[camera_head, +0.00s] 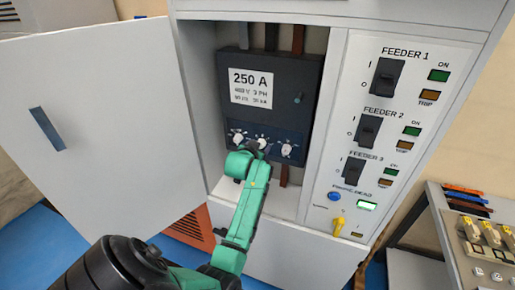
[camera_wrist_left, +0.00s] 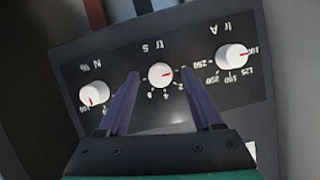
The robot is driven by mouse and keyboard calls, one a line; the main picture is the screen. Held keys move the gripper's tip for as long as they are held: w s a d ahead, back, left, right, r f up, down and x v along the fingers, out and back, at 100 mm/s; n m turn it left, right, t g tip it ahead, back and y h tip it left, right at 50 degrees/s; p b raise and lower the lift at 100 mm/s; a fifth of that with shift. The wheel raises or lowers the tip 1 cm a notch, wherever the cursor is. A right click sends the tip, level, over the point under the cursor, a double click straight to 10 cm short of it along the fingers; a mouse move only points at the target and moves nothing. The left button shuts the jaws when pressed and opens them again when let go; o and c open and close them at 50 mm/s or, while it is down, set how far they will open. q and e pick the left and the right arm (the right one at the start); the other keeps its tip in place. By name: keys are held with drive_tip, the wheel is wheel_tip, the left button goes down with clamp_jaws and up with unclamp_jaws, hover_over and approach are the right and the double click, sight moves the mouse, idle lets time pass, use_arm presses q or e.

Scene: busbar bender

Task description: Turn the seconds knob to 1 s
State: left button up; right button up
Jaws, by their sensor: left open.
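The seconds knob (camera_wrist_left: 160,75), white with a red mark and labelled "tr s", is the middle of three knobs in the upside-down left wrist view. Its red mark points right in that view, towards the right finger; digits such as 2, 4 and 8 show below it. In the head view the knob (camera_head: 262,142) sits on the dark breaker panel. My left gripper (camera_wrist_left: 160,82) is open, with one dark finger on each side of the knob; I cannot tell if they touch it. In the head view my green left wrist hides the fingers. My right gripper is not in view.
The "N %" knob (camera_wrist_left: 93,95) and "Ir A" knob (camera_wrist_left: 231,56) flank the middle one. The breaker (camera_head: 262,100) is recessed in a cabinet with an open white door (camera_head: 100,120) at left. Feeder switches (camera_head: 369,130) line the right side. A side table (camera_head: 440,235) stands at right.

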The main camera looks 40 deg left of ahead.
use_arm(q)
drive_tip(key=b+v, duration=0.3)
drive_tip(key=v, duration=1.1)
drive_tip(key=shift+s, duration=0.3)
drive_tip(key=shift+r, duration=0.1)
